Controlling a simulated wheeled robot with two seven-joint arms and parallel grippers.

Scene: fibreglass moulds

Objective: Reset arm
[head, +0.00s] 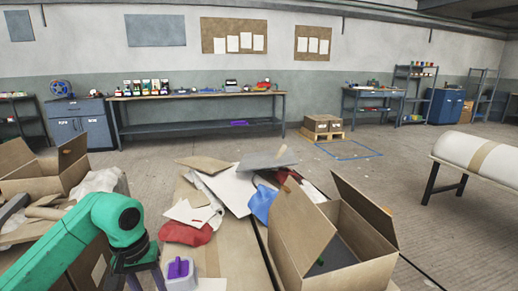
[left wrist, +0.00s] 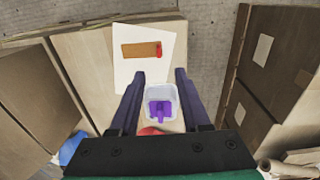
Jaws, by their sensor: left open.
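My green left arm comes in from the left in the head view, and its gripper (head: 147,280) points down, partly cut off by the lower edge. In the left wrist view my left gripper (left wrist: 159,74) has its two dark fingers wide apart with nothing held between them. A small white tub (head: 180,281) with a purple item in it stands just right of the gripper in the head view. In the left wrist view the tub (left wrist: 161,91) and purple item (left wrist: 160,108) appear between the fingers, lower down. My right gripper is not in view.
An open cardboard box (head: 345,272) stands at the right. Another open box (head: 30,172) stands at the left. Sheets, a red bag (head: 186,234) and blue cloth (head: 262,203) lie piled between them. A workbench (head: 200,97) lines the back wall. The floor beyond is mostly clear.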

